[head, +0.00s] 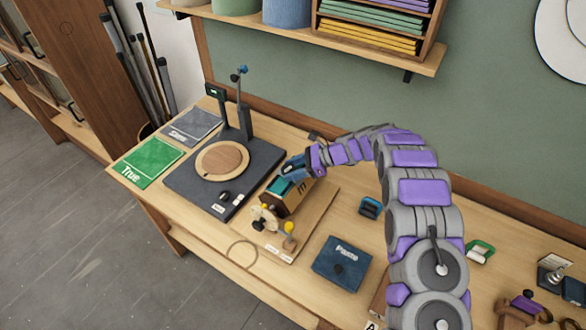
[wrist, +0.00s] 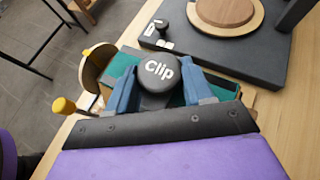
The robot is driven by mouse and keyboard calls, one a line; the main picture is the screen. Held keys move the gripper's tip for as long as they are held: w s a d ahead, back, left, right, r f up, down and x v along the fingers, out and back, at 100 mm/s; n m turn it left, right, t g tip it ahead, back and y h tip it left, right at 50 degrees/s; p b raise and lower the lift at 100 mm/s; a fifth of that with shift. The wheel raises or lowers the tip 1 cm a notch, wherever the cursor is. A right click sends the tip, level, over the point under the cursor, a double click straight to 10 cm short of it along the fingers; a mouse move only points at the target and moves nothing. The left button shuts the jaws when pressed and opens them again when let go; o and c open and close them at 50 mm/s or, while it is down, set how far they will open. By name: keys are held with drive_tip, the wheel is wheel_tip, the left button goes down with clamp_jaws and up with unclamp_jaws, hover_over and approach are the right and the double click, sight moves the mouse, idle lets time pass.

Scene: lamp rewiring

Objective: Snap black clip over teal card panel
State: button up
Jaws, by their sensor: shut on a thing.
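My gripper (head: 293,170) reaches down over the wooden box on the workbench. In the wrist view its two blue fingers (wrist: 160,82) are shut on the black clip (wrist: 158,70), which has a round top lettered "Clip". The teal card panel (head: 279,187) shows at the box's upper side, just below my gripper. In the wrist view the panel (wrist: 222,89) shows on both sides of the clip, behind the fingers. The clip's lower part is hidden, so I cannot tell whether it touches or grips the panel.
A dark turntable base with a wooden disc (head: 222,158) stands left of the box. Small yellow-topped parts (head: 289,228) are in front of it. A dark "Paste" pad (head: 342,264) and a blue clip-like item (head: 370,208) lie to the right. A green "True" card (head: 147,162) lies far left.

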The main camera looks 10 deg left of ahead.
sight(293, 169)
drive_tip(key=shift+s+f, duration=0.1)
drive_tip(key=shift+f, duration=0.15)
drive_tip(key=o, duration=1.5)
drive_tip(key=shift+c, duration=0.2)
drive_tip(key=shift+r, duration=0.2)
drive_tip(key=shift+r+p, duration=2.3)
drive_tip(key=shift+r, duration=1.7)
